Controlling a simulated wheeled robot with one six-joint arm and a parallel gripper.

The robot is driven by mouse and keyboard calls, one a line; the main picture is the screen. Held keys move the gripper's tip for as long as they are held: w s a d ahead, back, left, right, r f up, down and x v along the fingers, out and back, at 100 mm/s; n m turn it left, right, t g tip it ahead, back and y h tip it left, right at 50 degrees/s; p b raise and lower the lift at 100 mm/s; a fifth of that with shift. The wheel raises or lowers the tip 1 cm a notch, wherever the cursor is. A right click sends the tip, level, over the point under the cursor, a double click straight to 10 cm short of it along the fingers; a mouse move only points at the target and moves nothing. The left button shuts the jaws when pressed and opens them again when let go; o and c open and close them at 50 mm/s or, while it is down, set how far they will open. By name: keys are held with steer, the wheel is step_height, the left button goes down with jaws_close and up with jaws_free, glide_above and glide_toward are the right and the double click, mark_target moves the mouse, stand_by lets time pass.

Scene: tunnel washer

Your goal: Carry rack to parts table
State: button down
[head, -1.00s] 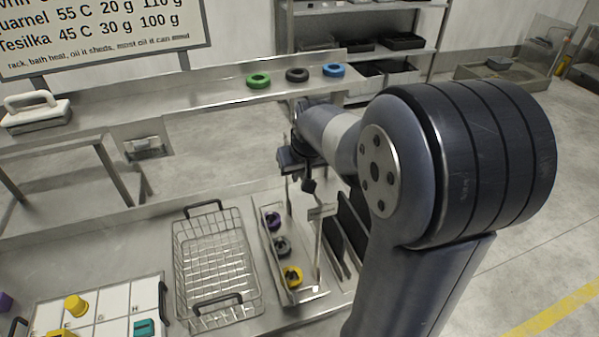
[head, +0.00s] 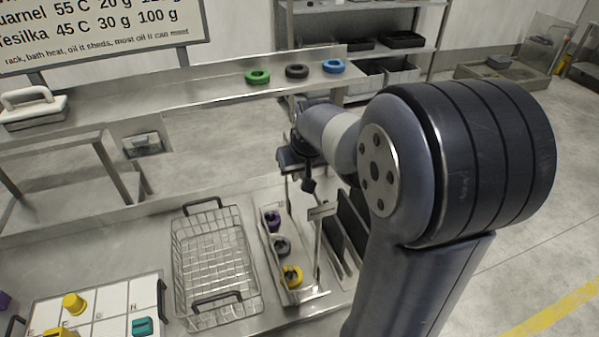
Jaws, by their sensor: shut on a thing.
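A wire rack (head: 213,262), an open basket with a black handle at each end, stands on the steel counter (head: 130,235) left of centre in the head view. It looks empty. My gripper (head: 302,172) is right of the rack's far end, above a narrow tray with coloured rings. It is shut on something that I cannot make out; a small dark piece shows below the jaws. No contact between my gripper and the wire rack shows. My arm hides part of the right side. Which surface is the parts table I cannot tell.
The narrow tray (head: 300,296) holds purple, grey and yellow rings beside a small post with a flag. Dark upright plates (head: 350,222) stand right of it. White lettered tiles (head: 110,325) lie front left. Green, black and blue rings sit on the back ledge (head: 215,92).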

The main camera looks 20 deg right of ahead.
stand_by(0.3)
steer(key=shift+f+b, duration=0.9)
steer(key=shift+f, duration=0.1)
steer(key=shift+f+b, duration=0.3)
steer(key=shift+f, duration=0.05)
steer(key=c, duration=1.5)
jaws_free()
steer(key=shift+o, duration=0.2)
steer(key=shift+s+f, duration=0.1)
steer(key=shift+f, duration=0.05)
steer(key=b+v, duration=0.1)
steer(key=v, duration=1)
